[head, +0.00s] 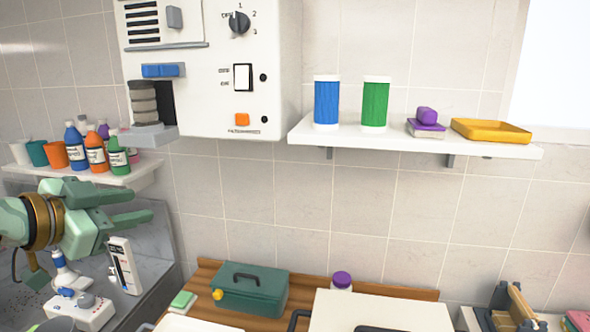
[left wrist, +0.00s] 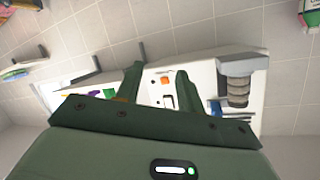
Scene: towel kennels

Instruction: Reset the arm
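My left gripper (head: 141,205) is at the left of the head view, pale green, its fingers pointing right. It is in front of the grey tiled wall, below the left shelf. Its two fingers are apart with nothing between them. In the left wrist view its dark green fingers (left wrist: 156,88) are also spread and empty, with the white wall unit behind them. My right gripper is in neither view.
Bottles and cups crowd the left shelf (head: 140,172) near my left gripper. A white wall unit (head: 205,100) juts out above. The right shelf (head: 420,141) holds two rolls and a yellow tray (head: 490,130). A green toolbox (head: 250,290) stands on the wooden counter below.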

